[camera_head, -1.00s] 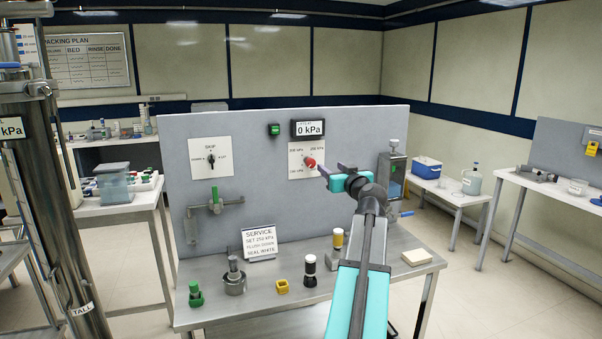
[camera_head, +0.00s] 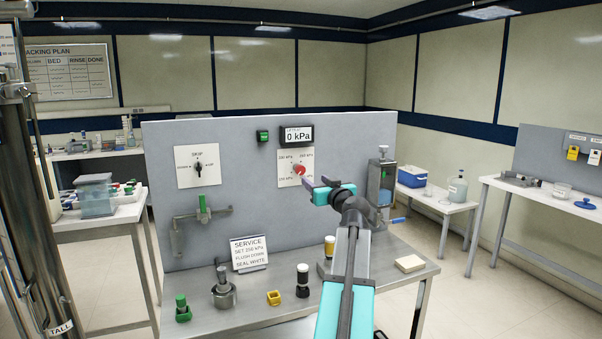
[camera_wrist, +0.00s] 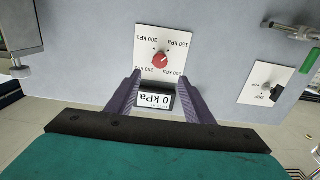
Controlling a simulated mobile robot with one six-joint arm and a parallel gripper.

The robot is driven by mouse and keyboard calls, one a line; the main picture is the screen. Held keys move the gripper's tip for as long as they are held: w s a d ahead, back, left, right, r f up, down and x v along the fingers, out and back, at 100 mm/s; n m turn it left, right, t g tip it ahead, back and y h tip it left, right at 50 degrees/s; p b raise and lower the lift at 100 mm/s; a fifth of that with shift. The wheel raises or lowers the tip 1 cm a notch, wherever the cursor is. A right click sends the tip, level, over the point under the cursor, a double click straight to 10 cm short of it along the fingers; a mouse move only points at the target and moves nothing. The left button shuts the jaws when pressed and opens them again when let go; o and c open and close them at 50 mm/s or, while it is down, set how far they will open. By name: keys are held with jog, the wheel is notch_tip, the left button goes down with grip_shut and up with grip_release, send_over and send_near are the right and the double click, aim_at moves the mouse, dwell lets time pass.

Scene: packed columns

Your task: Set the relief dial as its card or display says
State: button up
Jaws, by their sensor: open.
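The relief dial is a red knob (camera_head: 299,170) on a white plate on the grey panel. The wrist view shows the dial (camera_wrist: 160,60) upside down, with kPa labels around it; its pointer direction is unclear. The black display (camera_head: 296,136) above it reads 0 kPa and also shows in the wrist view (camera_wrist: 154,100). The service card (camera_head: 249,252) on the bench reads SET 250 kPa, FLUSH DOWN, SEAL WHITE. My gripper (camera_head: 314,182) is open and empty in front of the panel by the dial.
A three-way selector (camera_head: 198,167) and a green-handled valve (camera_head: 203,208) are on the panel's left.

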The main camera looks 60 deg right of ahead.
aim_at(301, 171)
jog(key=shift+p+x, duration=1.75)
jog(key=shift+x, duration=4.75)
jog(key=shift+a, duration=0.1)
jog(key=c, duration=1)
jog(key=shift+c, duration=0.2)
